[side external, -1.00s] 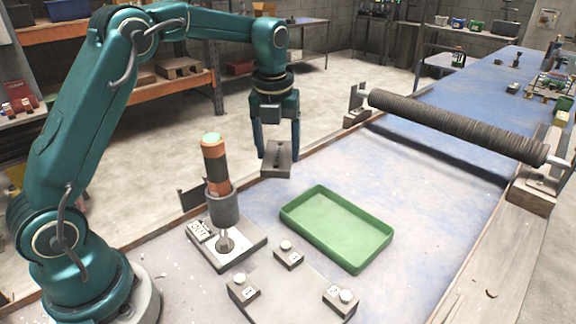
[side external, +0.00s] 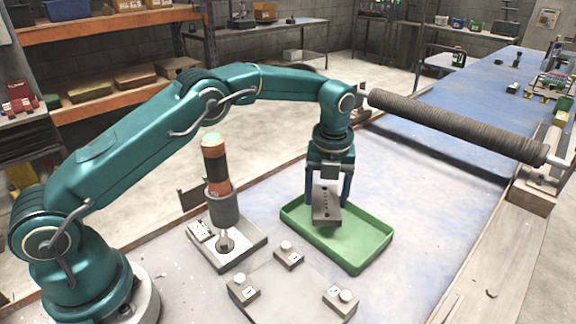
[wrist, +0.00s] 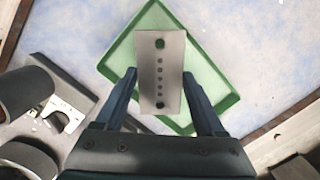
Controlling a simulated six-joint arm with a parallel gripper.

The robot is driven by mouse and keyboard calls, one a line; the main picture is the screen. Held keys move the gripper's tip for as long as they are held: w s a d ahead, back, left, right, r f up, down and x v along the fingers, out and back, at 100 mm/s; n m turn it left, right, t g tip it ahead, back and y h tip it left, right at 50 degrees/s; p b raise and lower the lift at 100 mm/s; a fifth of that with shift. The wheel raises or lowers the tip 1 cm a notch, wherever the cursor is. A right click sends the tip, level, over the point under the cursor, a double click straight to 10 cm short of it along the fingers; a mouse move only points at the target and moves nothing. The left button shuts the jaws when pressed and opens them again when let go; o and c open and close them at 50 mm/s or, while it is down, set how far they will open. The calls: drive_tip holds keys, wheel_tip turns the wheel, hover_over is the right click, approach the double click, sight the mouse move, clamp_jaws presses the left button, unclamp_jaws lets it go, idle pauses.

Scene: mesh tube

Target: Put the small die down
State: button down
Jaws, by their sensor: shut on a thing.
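The small die (side external: 326,204) is a grey metal block with a row of holes down its face. My gripper (side external: 329,192) is shut on it, one finger on each side. The die hangs over the green tray (side external: 365,254); in the side view I cannot tell whether its lower end touches the tray floor. In the wrist view the die (wrist: 160,72) sits between the fingers of my gripper (wrist: 163,90), with the green tray (wrist: 118,62) behind it. The part of the tray behind the die and gripper is hidden.
A cylinder in a dark cup (side external: 223,207) stands on a grey base left of the tray. Small button boxes (side external: 289,255) sit at the tray's near left. A long dark ribbed roller (side external: 450,125) lies behind to the right. The blue table right of the tray is clear.

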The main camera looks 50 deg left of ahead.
sight(326, 202)
drive_tip(key=shift+f, duration=1.85)
drive_tip(key=shift+f, duration=0.1)
unclamp_jaws()
